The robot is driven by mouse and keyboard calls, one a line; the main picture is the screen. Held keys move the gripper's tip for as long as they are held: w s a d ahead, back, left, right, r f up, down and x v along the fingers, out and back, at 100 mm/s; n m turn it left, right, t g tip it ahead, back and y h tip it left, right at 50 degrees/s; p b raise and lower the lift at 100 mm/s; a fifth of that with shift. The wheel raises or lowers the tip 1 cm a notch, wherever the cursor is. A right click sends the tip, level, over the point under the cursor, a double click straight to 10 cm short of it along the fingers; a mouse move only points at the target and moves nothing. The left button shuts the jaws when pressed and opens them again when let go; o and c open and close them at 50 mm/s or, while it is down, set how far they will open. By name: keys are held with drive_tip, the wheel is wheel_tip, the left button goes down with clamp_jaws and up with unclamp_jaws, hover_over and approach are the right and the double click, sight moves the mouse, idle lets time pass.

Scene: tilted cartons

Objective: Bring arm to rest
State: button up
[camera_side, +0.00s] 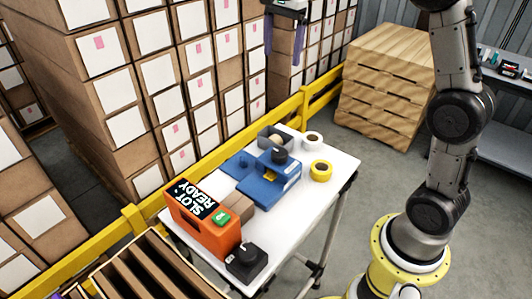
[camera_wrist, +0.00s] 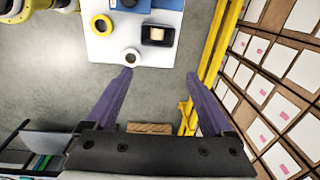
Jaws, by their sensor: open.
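My gripper (camera_side: 284,42) hangs high in the side view, in front of the stacked cartons and above the far end of the white table (camera_side: 331,170). Its two purple fingers are apart with nothing between them. In the wrist view my gripper (camera_wrist: 158,82) points down past the table edge, its fingers spread over grey floor. My arm stands at the right of the side view. The arm's middle joints are visible; the part joining it to the gripper is out of the side view.
The table holds an orange box (camera_side: 205,222) reading "SLOT READY", a blue fixture (camera_side: 265,178), a yellow tape roll (camera_side: 320,171), a white roll (camera_side: 313,138) and a black knob box (camera_side: 246,258). A yellow rail (camera_side: 235,143) separates it from carton stacks (camera_side: 150,80). A wooden stack (camera_side: 385,85) stands behind.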

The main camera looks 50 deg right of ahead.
drive_tip(key=s+a+r+n+t, duration=0.1)
drive_tip(key=s+a+r+n, duration=0.15)
drive_tip(key=s, duration=0.55)
drive_tip(key=s+a+r+n+t, duration=0.2)
drive_tip(key=s+a, duration=0.2)
drive_tip(key=s, duration=0.3)
drive_tip(key=s+a+f+n+t, duration=0.1)
drive_tip(key=s+a+f+n, duration=0.1)
drive_tip(key=s+f+n, duration=0.9)
drive_tip(key=shift+f+n+t, duration=0.4)
drive_tip(key=shift+f+n, duration=0.3)
drive_tip(key=shift+n, duration=0.35)
